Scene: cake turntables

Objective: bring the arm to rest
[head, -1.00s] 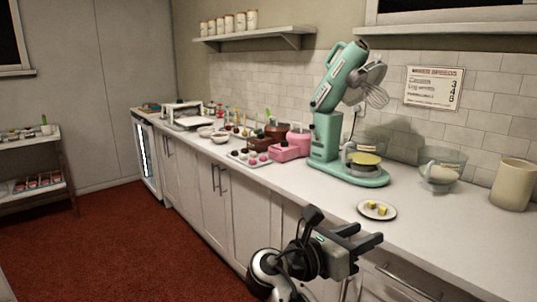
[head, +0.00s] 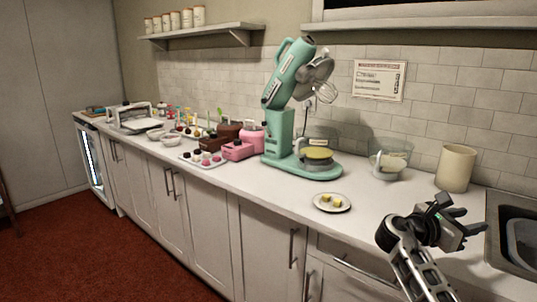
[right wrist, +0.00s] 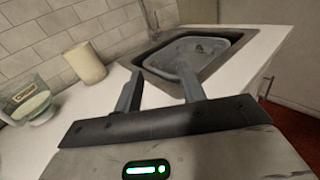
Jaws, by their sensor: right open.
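My right gripper (head: 468,221) is at the right of the head view, above the front part of the counter (head: 270,200) near the sink. Its jaws are open and nothing is between them. In the right wrist view its two fingers (right wrist: 160,90) stand apart, pointing toward the sink (right wrist: 195,52). My left gripper does not show in the head view.
A white plate with yellow pieces (head: 332,203) lies left of the gripper. A green stand mixer (head: 282,130), a glass bowl (head: 390,160) and a cream canister (head: 456,168) stand behind. The sink (head: 510,240) is at the right edge. Cabinets run below the counter.

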